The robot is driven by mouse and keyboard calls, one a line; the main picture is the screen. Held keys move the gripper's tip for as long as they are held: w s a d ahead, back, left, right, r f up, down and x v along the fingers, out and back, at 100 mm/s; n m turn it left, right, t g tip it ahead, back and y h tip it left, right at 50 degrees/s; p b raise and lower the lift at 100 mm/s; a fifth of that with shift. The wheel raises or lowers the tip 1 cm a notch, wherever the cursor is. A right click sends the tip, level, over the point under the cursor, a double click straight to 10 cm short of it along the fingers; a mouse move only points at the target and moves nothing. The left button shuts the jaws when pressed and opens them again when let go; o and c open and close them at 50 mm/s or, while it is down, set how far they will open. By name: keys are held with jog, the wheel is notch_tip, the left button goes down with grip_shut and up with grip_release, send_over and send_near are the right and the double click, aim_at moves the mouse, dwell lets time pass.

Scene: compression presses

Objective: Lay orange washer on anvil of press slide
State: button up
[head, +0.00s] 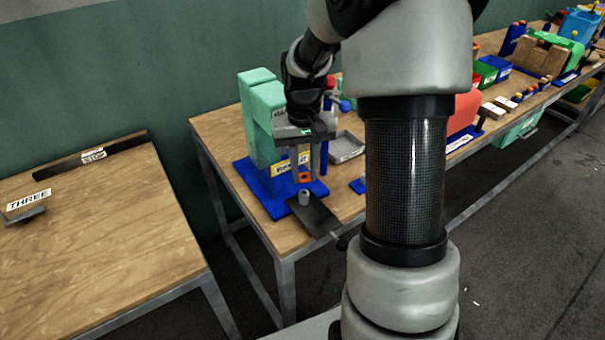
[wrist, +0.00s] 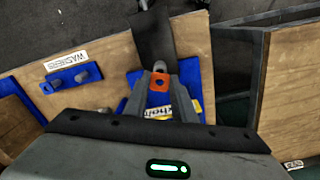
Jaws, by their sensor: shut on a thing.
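The orange washer (head: 305,177) is held between the fingertips of my gripper (head: 304,180), which is shut on it. In the wrist view the washer (wrist: 160,83) shows its hole between the two fingers (wrist: 162,78). The grey round anvil (head: 305,197) stands on the dark slide plate (head: 320,217), which sticks out at the front of the green press (head: 262,112). The washer is a little above the anvil in the head view. In the wrist view the anvil (wrist: 160,66) shows just beyond the washer, partly hidden; the exact gap cannot be told.
The press has a blue base (head: 262,190) on the wooden bench (head: 222,132). A grey tray (head: 346,148) lies to its right. My arm hides part of the bench. A separate wooden table (head: 100,235) stands at left, across a gap.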

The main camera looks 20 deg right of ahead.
dwell(0.4)
jog(key=shift+f+b, duration=1.4)
jog(key=shift+f, duration=0.9)
